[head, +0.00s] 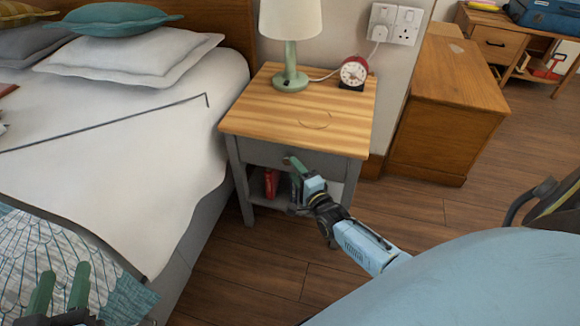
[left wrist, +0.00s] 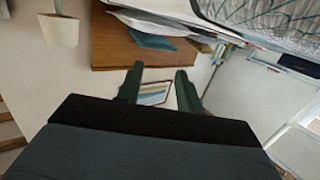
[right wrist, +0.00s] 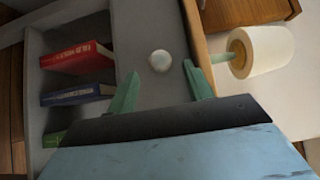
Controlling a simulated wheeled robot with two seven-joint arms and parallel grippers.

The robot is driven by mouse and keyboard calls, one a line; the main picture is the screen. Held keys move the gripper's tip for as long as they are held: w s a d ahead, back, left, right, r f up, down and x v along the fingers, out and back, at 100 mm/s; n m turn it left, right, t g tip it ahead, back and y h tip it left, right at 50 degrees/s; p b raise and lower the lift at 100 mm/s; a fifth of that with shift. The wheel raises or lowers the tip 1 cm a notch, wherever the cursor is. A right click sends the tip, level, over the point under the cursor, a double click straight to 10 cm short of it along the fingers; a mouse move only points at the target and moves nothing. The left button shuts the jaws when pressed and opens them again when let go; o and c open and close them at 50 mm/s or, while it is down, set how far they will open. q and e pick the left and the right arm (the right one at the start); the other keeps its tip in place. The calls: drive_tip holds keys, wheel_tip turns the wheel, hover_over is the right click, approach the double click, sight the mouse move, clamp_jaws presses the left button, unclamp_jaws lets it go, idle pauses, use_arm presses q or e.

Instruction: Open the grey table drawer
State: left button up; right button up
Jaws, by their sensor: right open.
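The grey bedside table (head: 228,150) with a striped wooden top stands beside the bed in the head view. Its grey drawer (head: 259,152) looks closed, its front flush under the top. The drawer front (right wrist: 145,25) fills the middle of the right wrist view, with a round pale knob (right wrist: 160,61) on it. My right gripper (head: 292,164) is at the drawer front, open, its fingertips (right wrist: 161,70) on either side of the knob. I cannot tell whether they touch it. My left gripper (head: 61,275) is open and empty over the bed; its fingers (left wrist: 160,70) show apart.
A green lamp (head: 290,72) and a red alarm clock (head: 353,73) stand on the tabletop. Books, including a red one (right wrist: 78,57), sit on the open shelf below the drawer. The bed (head: 120,160) is close on the left. Wooden floor (head: 255,270) lies clear in front.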

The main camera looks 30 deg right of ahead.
sight(289, 163)
drive_tip(key=w+b, duration=0.1)
drive_tip(key=w, duration=0.2)
drive_tip(key=shift+w+d, duration=0.15)
drive_tip(key=shift+w, duration=0.05)
use_arm(q)
wheel_tip(289, 163, up, 7)
drive_tip(key=d+t+h, duration=0.1)
drive_tip(key=t, duration=0.3)
drive_tip(key=shift+s+t+h+b, duration=0.3)
drive_tip(key=shift+t+h, duration=0.1)
use_arm(e)
drive_tip(key=shift+w, duration=0.25)
use_arm(q)
drive_tip(key=shift+d, duration=0.1)
use_arm(e)
drive_tip(key=shift+c, duration=0.2)
clamp_jaws()
